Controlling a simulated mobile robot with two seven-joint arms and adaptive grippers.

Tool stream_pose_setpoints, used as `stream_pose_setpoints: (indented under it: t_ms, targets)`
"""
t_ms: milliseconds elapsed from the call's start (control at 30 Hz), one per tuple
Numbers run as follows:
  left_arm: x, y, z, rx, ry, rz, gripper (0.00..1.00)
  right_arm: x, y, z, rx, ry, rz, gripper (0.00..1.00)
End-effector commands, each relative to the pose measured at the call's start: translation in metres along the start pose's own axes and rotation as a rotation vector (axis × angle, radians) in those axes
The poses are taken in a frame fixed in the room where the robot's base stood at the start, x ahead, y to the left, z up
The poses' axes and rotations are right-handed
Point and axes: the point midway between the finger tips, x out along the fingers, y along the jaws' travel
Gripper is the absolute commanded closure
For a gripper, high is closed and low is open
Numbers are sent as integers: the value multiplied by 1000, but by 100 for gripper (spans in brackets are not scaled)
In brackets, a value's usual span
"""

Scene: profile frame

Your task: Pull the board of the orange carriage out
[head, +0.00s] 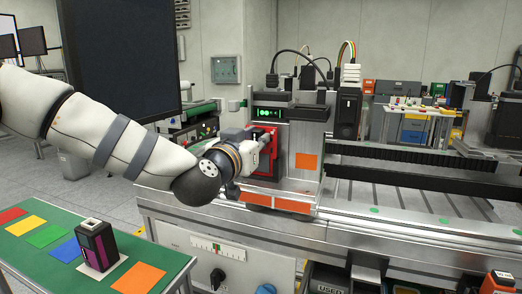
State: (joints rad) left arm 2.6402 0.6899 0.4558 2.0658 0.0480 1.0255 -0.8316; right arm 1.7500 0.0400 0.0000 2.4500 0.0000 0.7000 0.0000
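The carriage (307,161) with an orange square on its side stands on the machine bed in the middle of the head view. A green-lit display sits near its top. On its front is a red-edged dark part (266,166), which seems to be the board; it sits in the carriage. My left gripper (266,140) is at the upper part of this red-edged piece, close against it or touching. Its fingers are small and partly hidden, so I cannot tell whether they are shut on it. My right gripper is not in view.
A green table (35,262) at the lower left has coloured squares and a dark block (97,246) with a magenta side. A long rail (420,180) runs right from the carriage. A large dark screen (120,55) stands behind my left arm. Bins are at the back right.

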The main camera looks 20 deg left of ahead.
Motion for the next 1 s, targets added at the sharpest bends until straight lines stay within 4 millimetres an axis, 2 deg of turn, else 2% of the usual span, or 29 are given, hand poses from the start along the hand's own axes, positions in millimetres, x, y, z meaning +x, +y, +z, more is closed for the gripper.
stream_pose_setpoints:
  t_ms: [267, 800, 1000]
  targets:
    - [0, 0, -1, 0, 1, 0, 100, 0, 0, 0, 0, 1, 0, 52]
    - [-1, 0, -22, 0, 4, 0, 100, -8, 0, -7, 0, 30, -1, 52]
    - [0, 0, -21, 0, 1, 0, 100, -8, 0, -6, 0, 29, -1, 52]
